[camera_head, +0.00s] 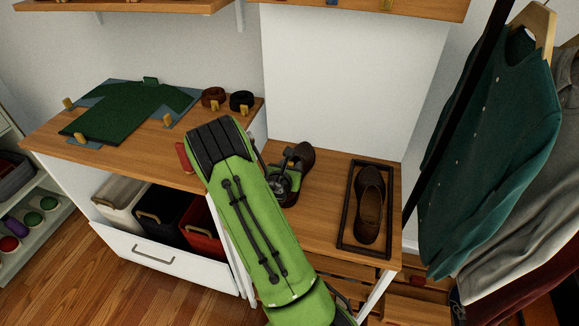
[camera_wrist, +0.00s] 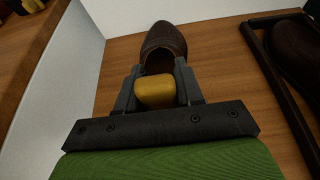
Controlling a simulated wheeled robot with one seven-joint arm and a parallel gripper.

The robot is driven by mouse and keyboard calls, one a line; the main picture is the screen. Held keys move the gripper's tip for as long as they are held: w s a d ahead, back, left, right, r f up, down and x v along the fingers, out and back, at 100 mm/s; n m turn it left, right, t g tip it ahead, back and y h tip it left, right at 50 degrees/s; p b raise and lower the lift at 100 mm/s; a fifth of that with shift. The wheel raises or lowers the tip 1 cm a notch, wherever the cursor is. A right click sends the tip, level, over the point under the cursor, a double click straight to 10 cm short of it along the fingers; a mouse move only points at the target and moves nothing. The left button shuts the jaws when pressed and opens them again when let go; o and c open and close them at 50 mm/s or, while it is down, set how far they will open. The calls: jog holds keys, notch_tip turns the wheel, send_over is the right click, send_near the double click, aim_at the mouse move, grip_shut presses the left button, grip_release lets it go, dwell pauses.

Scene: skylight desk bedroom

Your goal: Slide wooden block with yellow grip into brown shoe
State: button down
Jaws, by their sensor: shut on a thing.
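The yellow grip (camera_wrist: 155,92) of the wooden block sits between the two dark fingers of my gripper (camera_wrist: 158,84) in the wrist view, and the fingers are shut on it. The block's wooden part is hidden. A brown shoe (camera_wrist: 164,40) lies straight beyond the grip, its opening facing my gripper. The grip overlaps the opening in view; I cannot tell how far the block is inside. In the head view my gripper (camera_head: 290,165) is low over the bench beside this shoe (camera_head: 306,158), hiding much of it. A second brown shoe (camera_head: 370,205) lies inside a dark frame.
The dark frame (camera_head: 343,212) stands right of my gripper on the wooden bench (camera_head: 325,190). A higher wooden top (camera_head: 60,146) at left holds a folded green garment (camera_head: 120,112) and two rolled belts (camera_head: 242,100). Clothes (camera_head: 500,150) hang at right.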

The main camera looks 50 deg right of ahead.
jog(key=shift+w+d+r, duration=0.1)
jog(key=shift+d, duration=0.15)
jog(key=shift+a, duration=0.1)
jog(key=shift+s+a+f, duration=0.2)
jog(key=shift+f, duration=0.2)
jog(key=shift+w+d+p, duration=0.1)
jog(key=shift+d+p, duration=0.05)
jog(key=shift+p, duration=0.2)
